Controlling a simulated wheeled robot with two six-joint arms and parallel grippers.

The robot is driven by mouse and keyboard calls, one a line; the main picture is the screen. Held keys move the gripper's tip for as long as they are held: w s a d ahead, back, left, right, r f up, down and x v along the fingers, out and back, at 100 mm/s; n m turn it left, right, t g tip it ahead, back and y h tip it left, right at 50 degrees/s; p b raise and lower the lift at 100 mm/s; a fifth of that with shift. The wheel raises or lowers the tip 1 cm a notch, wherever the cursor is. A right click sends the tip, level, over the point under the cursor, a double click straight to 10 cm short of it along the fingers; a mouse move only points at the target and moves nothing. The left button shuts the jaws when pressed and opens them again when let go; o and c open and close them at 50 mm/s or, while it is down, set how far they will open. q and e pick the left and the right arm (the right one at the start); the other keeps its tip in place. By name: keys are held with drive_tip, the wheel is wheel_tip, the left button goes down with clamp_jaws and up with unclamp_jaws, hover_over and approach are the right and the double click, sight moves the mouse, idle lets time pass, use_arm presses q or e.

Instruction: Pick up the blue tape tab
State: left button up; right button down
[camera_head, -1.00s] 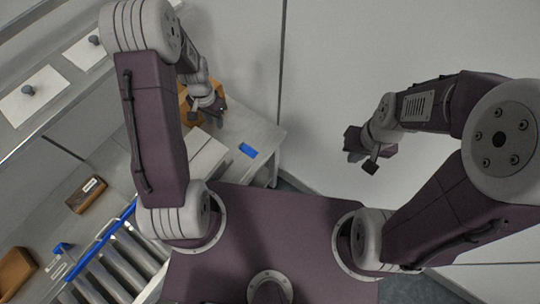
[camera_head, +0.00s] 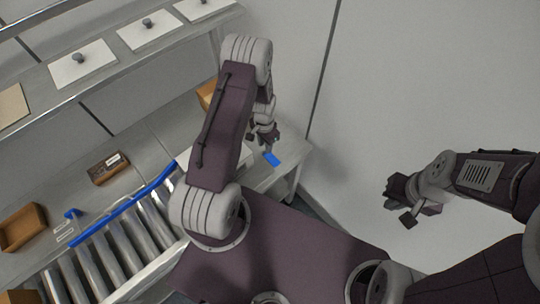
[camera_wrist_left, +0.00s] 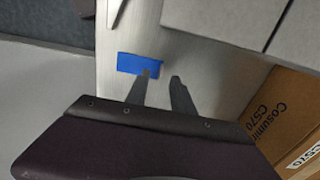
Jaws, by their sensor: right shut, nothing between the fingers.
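The blue tape tab (camera_head: 271,159) lies flat on the grey worktop near its right end in the head view. It also shows in the left wrist view (camera_wrist_left: 138,63) as a small blue rectangle. My left gripper (camera_head: 272,142) is close to the tab, just behind it in the head view. In the left wrist view its two fingers (camera_wrist_left: 164,78) are apart with nothing between them. One fingertip overlaps the tab's right end in the picture; I cannot tell whether it touches. My right gripper (camera_head: 391,204) is shut and empty, away from the worktop at the right.
A cardboard box (camera_wrist_left: 289,112) and a pale grey box (camera_wrist_left: 235,20) stand beside the tab. A roller conveyor (camera_head: 120,245) with a blue rail (camera_head: 125,208) runs at the left. A brown tray (camera_head: 22,228) and a dark labelled box (camera_head: 108,168) lie further left.

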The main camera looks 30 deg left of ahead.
use_arm(q)
wheel_tip(320, 180, down, 3)
drive_tip(key=shift+a+r, duration=0.1)
drive_tip(key=shift+r, duration=0.1)
drive_tip(key=shift+f, duration=0.2)
clamp_jaws()
use_arm(e)
drive_tip(key=shift+r, duration=0.4)
